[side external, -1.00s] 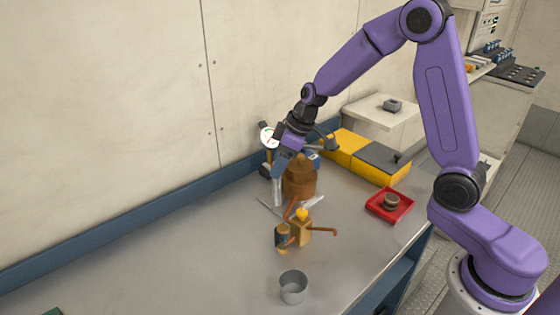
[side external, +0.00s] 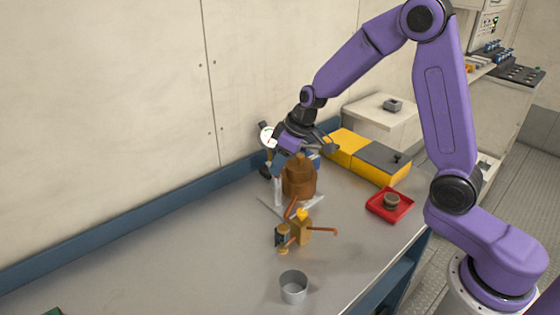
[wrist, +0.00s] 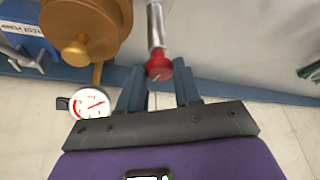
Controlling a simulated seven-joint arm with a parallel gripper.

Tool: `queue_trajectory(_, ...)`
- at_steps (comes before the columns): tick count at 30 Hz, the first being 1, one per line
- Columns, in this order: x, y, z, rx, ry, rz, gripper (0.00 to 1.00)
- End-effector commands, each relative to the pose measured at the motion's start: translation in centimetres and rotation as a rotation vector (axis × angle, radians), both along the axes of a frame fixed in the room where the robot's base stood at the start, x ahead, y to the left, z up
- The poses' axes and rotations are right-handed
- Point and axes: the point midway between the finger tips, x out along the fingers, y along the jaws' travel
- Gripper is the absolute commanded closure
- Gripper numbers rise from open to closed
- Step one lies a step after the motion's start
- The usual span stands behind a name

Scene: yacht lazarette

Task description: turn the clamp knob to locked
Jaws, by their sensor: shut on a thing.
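My gripper (side external: 292,163) reaches down beside the brown, stepped body (side external: 299,183) of the fixture on the bench. In the wrist view its two blue fingers (wrist: 158,78) are closed on a red knob (wrist: 158,66) at the end of a silver rod (wrist: 155,25). I take this for the clamp knob; no locked mark is readable. The brown body with a brass boss (wrist: 76,50) shows left of the fingers. The side view hides the red knob behind the gripper and the body.
A white dial gauge (wrist: 91,103) is close left of the fingers. A blue labelled block (wrist: 25,42) stands at the upper left. A brass fitting with copper pipes (side external: 301,230), a grey cup (side external: 293,287) and a red tray (side external: 378,207) are nearer.

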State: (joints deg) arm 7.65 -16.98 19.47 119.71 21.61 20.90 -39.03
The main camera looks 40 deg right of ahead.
Motion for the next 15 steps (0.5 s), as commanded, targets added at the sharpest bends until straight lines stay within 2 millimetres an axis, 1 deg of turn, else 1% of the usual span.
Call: queue_trajectory(15, -0.18, 0.48, 0.02, -0.003, -0.001, -0.404, 0.97)
